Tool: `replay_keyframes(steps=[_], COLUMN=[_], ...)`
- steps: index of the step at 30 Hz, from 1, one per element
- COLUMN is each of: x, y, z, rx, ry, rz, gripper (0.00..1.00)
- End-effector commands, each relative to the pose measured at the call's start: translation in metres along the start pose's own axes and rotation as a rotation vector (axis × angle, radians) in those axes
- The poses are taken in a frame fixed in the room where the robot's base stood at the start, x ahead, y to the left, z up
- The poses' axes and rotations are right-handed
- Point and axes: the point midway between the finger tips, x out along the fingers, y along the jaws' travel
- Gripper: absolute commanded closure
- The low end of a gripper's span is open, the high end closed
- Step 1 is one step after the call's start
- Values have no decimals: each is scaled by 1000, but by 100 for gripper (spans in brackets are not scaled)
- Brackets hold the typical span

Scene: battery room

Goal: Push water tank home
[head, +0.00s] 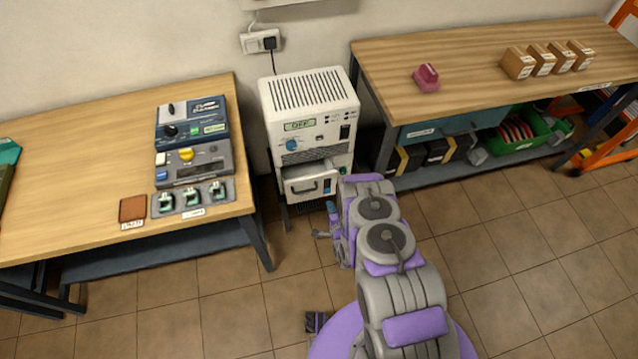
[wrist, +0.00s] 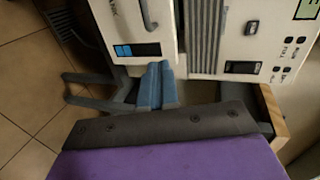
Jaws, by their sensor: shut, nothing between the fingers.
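The white machine (head: 308,105) stands between two benches, with a display that reads OFF. Its water tank (head: 308,188) is a white drawer low in the front with a curved handle. The tank sticks out from the body, and its top shows behind the front panel. In the wrist view the tank (wrist: 115,22) shows its handle and a blue level window, with the picture turned sideways. My gripper (head: 331,208) is shut and empty at the tank's lower right. Its blue fingertips also show in the wrist view (wrist: 157,84), close to the tank front; I cannot tell whether they touch.
The left bench (head: 80,165) holds control boxes and a brown block. The right bench (head: 480,55) holds a pink object and several small cartons, with bins on its lower shelf. An orange frame (head: 605,150) stands far right. The tiled floor (head: 220,300) is clear in front.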

Motion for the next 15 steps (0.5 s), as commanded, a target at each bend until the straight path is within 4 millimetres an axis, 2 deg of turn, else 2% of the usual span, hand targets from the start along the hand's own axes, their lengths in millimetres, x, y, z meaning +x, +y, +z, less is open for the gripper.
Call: replay_keyframes(steps=[3,7,15], x=[-4,3,48], y=[4,4,4], z=[0,-2,1], rx=[17,22,16], ry=[-1,-3,-3], rz=[-18,-23,-25], gripper=[100,100,100])
